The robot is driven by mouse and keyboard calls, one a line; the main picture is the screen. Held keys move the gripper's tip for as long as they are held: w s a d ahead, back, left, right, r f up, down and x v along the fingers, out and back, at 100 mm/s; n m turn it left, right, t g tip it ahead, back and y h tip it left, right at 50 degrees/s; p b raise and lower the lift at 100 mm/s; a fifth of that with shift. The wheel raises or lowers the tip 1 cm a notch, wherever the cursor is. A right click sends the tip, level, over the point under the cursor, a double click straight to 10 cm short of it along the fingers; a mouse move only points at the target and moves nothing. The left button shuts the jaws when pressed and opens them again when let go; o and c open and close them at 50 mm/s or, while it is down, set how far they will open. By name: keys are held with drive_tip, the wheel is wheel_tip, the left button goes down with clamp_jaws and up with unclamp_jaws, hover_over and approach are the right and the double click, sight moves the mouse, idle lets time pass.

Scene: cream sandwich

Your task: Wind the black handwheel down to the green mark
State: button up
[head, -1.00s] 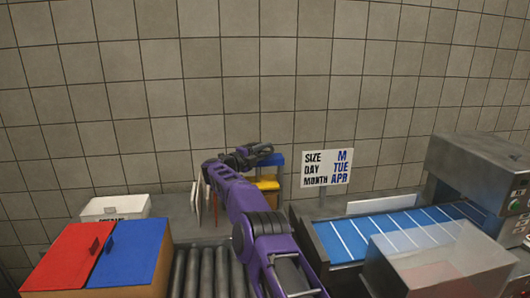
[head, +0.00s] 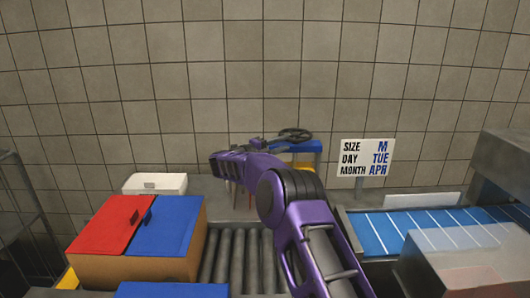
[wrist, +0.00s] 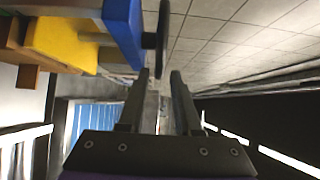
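The black handwheel (head: 295,135) lies flat above a blue block (head: 304,147) on a yellow body (head: 304,163) at the back of the bench. In the wrist view the handwheel (wrist: 161,38) is edge-on, on a short shaft out of the blue block (wrist: 122,28), with the yellow body (wrist: 62,38) behind it. My gripper (wrist: 158,73) is open and nothing shows held. Its fingers point towards the wheel, with the rim in line with the gap between them. I cannot tell whether they touch. The green mark is not visible.
A sign (head: 365,158) stands right of the wheel, above a blue belt (head: 430,225). A clear box (head: 455,262) is at the front right. A bin with red (head: 108,224) and blue lids and a white box (head: 155,185) are left. Rollers (head: 238,262) run between.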

drive_tip(key=v, duration=0.7)
